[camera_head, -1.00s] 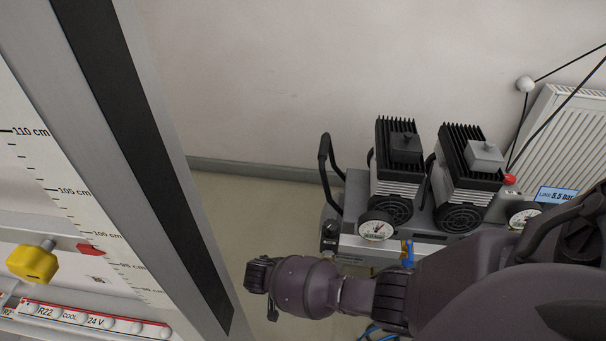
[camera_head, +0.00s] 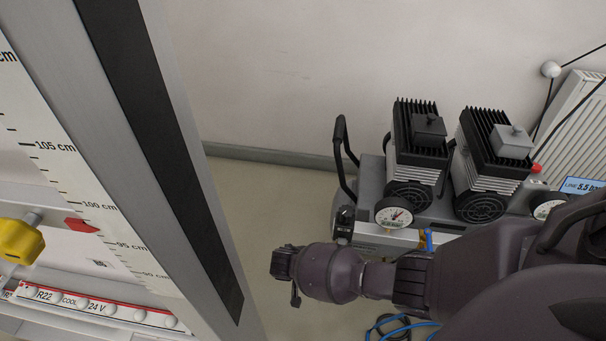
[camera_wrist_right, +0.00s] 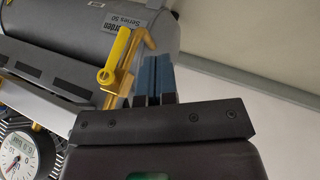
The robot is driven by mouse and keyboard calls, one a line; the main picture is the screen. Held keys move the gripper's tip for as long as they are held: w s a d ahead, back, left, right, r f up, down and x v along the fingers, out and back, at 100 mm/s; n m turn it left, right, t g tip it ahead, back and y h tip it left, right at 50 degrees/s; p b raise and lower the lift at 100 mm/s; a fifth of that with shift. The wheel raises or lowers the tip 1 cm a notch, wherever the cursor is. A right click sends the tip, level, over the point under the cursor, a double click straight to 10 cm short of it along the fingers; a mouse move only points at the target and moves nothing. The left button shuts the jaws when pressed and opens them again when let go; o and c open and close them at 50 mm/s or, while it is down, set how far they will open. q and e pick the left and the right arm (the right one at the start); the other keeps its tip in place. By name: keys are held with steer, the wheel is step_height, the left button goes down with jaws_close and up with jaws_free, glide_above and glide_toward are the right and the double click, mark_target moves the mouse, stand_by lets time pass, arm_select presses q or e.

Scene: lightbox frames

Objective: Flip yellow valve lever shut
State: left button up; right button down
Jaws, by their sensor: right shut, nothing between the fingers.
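The yellow valve lever (camera_wrist_right: 115,55) shows in the right wrist view, left of the centre, in front of the grey compressor tank (camera_wrist_right: 60,30). It slants from upper right to lower left, with more yellow fitting to its right. My right gripper (camera_wrist_right: 153,78) is shut and empty, its blue-and-dark fingers close beside the lever on its right; I cannot tell whether they touch. In the head view a small bit of yellow (camera_head: 421,237) shows by the compressor front above my right arm; most of that area is hidden. My left gripper is out of view.
The compressor has two finned motors (camera_head: 418,150) and gauges (camera_head: 394,213). A tall panel frame (camera_head: 150,130) with a yellow knob (camera_head: 18,241) stands at left. Blue hose (camera_head: 400,325) lies below my arm. Floor (camera_head: 275,205) is clear between panel and compressor.

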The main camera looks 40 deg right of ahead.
steer(key=shift+s+d+f+b, duration=0.2)
steer(key=shift+s+d+f, duration=0.2)
steer(key=shift+d, duration=0.45)
steer(key=shift+s+d+f+b, duration=0.15)
steer(key=shift+s+d+f, duration=0.2)
steer(key=shift+d, duration=0.5)
steer(key=shift+s+d+f+b, duration=0.2)
steer(key=shift+s+d+f, duration=0.15)
steer(key=shift+d, duration=0.5)
